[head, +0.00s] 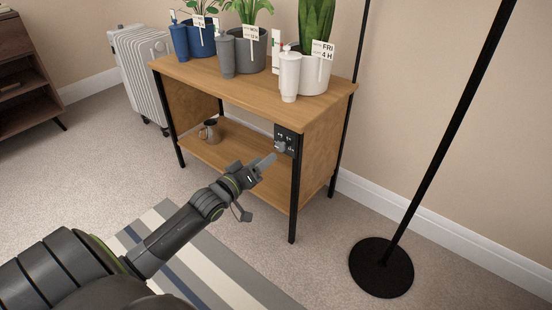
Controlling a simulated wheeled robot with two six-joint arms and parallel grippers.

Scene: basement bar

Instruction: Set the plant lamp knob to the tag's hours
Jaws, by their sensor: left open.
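The plant lamp knob (280,147) is a small grey knob on a dark control panel (288,137) at the stand's front right corner, under the top board. Small pale marks on the panel are too small to read. My left gripper (264,163) is open, just in front of and below the knob. Whether it touches the knob cannot be told. A tag (323,50) on the white pot (316,75) reads FRI 4 H. Tags on the grey pot (251,52) and the blue pot (200,38) are too small to read surely. My right gripper is out of view.
The wooden stand (180,72) has black legs and a lower shelf with a mug (209,131). Blue, grey and white bottles stand before the pots. A striped rug (205,270) lies in front.

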